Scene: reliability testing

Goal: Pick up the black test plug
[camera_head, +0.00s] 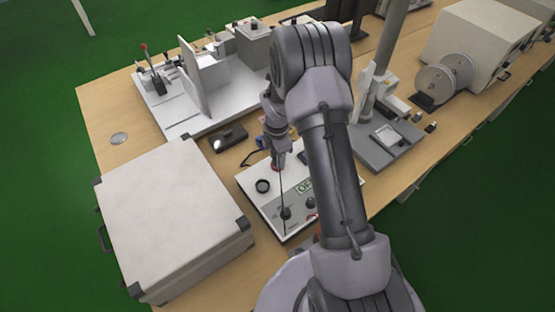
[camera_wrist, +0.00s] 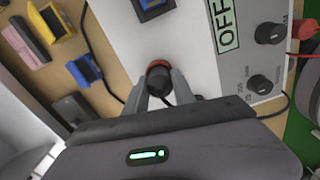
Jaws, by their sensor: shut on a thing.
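The black test plug (camera_wrist: 158,82) shows in the wrist view as a dark round body with a reddish rim, at the white face of a test panel (camera_wrist: 195,70). My gripper (camera_wrist: 161,88) has its two grey fingers on either side of it and is shut on it. I cannot tell whether the plug still sits in its socket. In the head view my gripper (camera_head: 278,163) is low over the far part of the white panel (camera_head: 245,182); its fingertips and the plug are too small to make out clearly.
The panel carries black knobs (camera_wrist: 270,33) and an OFF label (camera_wrist: 224,22). A red plug (camera_wrist: 304,29) is at its right. A large white case (camera_head: 165,205) stands left. Blue and yellow connectors (camera_wrist: 84,70) lie beside the panel.

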